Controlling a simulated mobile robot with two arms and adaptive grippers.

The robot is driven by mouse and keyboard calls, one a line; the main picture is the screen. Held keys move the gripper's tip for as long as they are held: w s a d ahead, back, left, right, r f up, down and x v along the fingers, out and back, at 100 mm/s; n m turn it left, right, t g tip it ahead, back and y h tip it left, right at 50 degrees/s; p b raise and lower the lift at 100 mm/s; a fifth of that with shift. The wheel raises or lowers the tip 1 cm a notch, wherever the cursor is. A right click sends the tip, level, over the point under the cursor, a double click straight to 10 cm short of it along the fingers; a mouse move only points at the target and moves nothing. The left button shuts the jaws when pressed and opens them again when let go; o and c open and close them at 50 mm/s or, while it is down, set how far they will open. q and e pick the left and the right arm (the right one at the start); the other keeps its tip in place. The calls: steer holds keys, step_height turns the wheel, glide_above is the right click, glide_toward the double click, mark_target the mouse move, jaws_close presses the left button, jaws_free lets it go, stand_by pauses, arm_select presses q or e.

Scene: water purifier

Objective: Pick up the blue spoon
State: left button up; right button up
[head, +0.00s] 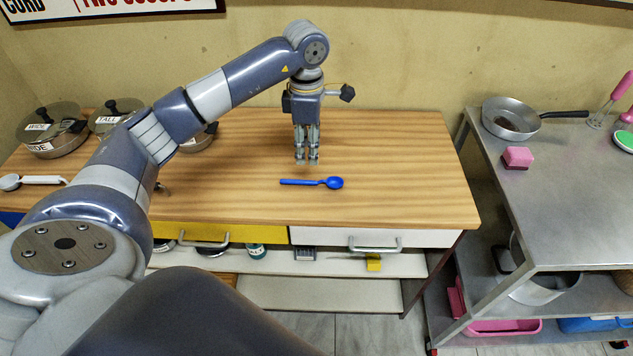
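The blue spoon (313,183) lies flat on the wooden counter top (400,150), its handle to the left and its bowl to the right. My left gripper (307,162) points straight down, just behind the spoon in the picture and apart from it. Its fingers look close together, but from this angle I cannot tell whether it is open or shut. Nothing shows between them. My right gripper is not in view.
Lidded pots (50,130) stand at the counter's back left, with a white ladle (30,181) near the left edge. A metal cart (560,210) at the right holds a pan (515,120) and a pink sponge (517,156). The counter around the spoon is clear.

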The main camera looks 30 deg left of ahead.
arm_select(q)
glide_above(310, 180)
step_height(310, 180, down, 5)
steer(key=shift+a+r, duration=0.15)
steer(key=shift+r, duration=0.05)
steer(key=shift+d+f+p, duration=0.2)
steer(key=shift+f+p, duration=0.75)
steer(key=shift+f, duration=1.7)
jaws_close()
